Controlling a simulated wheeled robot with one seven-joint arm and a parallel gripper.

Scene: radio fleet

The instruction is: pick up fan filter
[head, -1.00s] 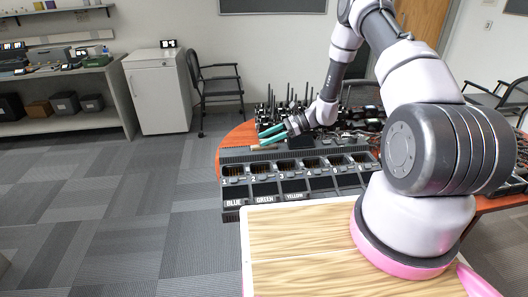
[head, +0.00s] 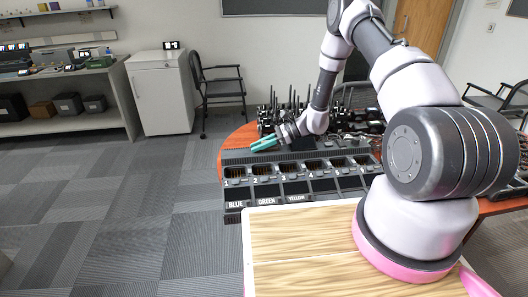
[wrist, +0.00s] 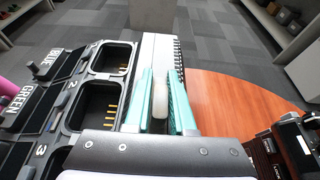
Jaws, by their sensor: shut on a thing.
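My gripper (head: 258,146) is at the far left part of the round table, just behind the charger bank. In the wrist view its two teal fingers (wrist: 161,76) are shut on a narrow pale beige piece, which I take to be the fan filter (wrist: 160,100).
The charger bank (head: 289,204) with numbered slots and BLUE, GREEN and YELLOW labels lies in front of my gripper. Several black radios with antennas (head: 283,115) stand behind it. Bare wooden table (wrist: 235,100) shows right of the fingers in the wrist view.

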